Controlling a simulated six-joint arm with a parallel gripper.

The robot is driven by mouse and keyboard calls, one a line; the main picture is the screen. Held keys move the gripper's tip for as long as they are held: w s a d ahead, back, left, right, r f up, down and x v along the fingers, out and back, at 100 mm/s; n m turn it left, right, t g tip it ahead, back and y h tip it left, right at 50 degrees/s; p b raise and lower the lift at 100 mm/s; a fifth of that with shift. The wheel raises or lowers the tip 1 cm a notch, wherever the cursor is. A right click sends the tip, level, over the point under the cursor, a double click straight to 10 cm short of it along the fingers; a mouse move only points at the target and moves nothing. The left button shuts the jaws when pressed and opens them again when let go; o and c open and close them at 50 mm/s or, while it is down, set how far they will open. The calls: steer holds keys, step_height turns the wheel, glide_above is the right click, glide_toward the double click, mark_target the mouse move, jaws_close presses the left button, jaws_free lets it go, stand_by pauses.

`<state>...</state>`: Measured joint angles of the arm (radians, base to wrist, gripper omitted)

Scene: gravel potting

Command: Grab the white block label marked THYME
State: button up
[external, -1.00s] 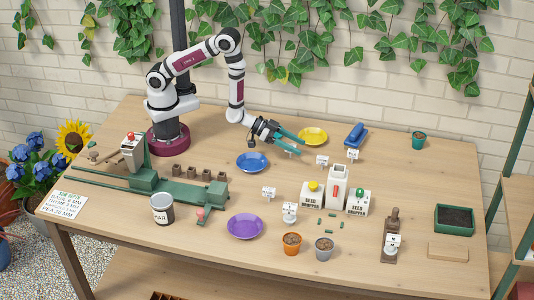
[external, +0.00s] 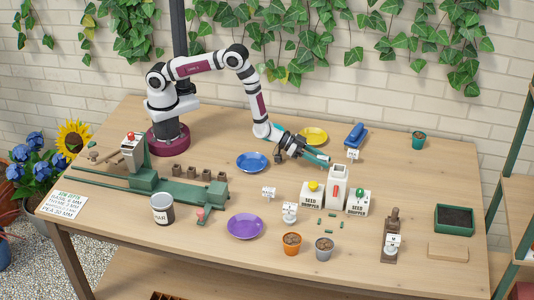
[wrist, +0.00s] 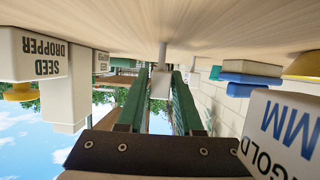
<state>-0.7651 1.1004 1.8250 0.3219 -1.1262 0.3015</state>
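My gripper (external: 322,158) is open, low over the table between the yellow plate and the seed droppers. The wrist view is upside down; there my two green fingers (wrist: 161,75) stand apart, with a small white block label (wrist: 160,87) in the gap beyond or between the tips. Its text cannot be read, and I cannot tell its depth. A large white block close on the right (wrist: 285,135) reads "GOLD" and "MM". Other white labels stand at the back right (external: 353,155) and left of the droppers (external: 269,193). No THYME lettering is legible.
Seed droppers (external: 311,195) stand just in front of my gripper; one also shows in the wrist view (wrist: 35,55). A yellow plate (external: 313,136) and a blue block-like tool (external: 356,136) lie behind. A blue plate (external: 252,162) is to the left.

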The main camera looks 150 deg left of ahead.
jaws_close()
steer(key=shift+r, duration=0.1)
